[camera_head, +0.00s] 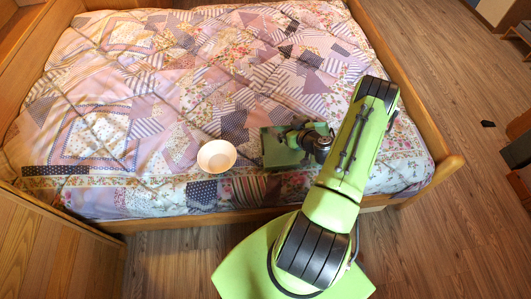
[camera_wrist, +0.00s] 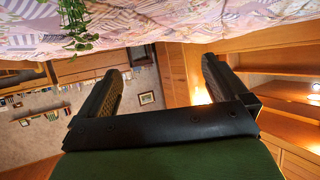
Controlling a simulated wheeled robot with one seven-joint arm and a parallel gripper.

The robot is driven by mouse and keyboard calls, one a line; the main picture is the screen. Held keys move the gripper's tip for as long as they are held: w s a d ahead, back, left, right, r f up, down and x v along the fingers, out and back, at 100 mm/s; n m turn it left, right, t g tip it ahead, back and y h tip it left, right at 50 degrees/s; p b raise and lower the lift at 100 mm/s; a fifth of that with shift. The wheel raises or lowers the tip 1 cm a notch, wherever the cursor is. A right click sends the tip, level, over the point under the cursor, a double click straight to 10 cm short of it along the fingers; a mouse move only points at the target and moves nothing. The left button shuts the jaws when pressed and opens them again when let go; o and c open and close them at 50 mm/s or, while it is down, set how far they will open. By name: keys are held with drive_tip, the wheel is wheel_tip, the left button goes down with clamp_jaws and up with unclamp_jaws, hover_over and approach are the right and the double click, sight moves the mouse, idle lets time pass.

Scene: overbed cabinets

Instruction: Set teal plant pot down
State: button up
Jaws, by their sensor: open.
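My gripper (camera_wrist: 162,66) is open in the wrist view, its two dark fingers wide apart with nothing between them. Green plant leaves (camera_wrist: 80,32) show at the upper left of that view, against the quilt and apart from the fingers. That view is upside down, and I cannot make out the pot there. In the head view, a flat green patch (camera_head: 279,150) lies by the end of my arm near the bed's front edge. I cannot tell whether it belongs to the teal pot. My arm hides part of this area.
A patchwork quilt (camera_head: 190,80) covers the bed. A white bowl (camera_head: 217,156) sits on it, left of my arm's end. A wooden bed frame (camera_head: 408,85) borders the quilt. The quilt's middle and left are clear. Wooden shelves (camera_wrist: 285,95) show at right in the wrist view.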

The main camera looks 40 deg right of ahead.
drive_tip(key=w+a+r+n+g+y, duration=0.2)
drive_tip(key=w+a+r+n+y, duration=0.2)
drive_tip(key=a+r, duration=0.55)
drive_tip(key=s+a+r+n+g, duration=0.2)
drive_tip(key=s+a+r+g, duration=0.15)
drive_tip(key=a+r, duration=0.7)
drive_tip(key=s+a+r+m+h, duration=0.1)
drive_tip(key=s+r, duration=0.2)
drive_tip(key=s, duration=0.4)
drive_tip(key=s+a+r+m+g+h, duration=0.1)
drive_tip(key=s+a+r+m, duration=0.1)
drive_tip(key=s+r, duration=0.2)
drive_tip(key=s+a+r+m+h, duration=0.1)
drive_tip(key=s+r, duration=0.3)
drive_tip(key=s, duration=0.6)
drive_tip(key=shift+s+a+m+g, duration=0.2)
drive_tip(key=shift+a+m+g, duration=0.15)
drive_tip(key=shift+a+m, duration=0.25)
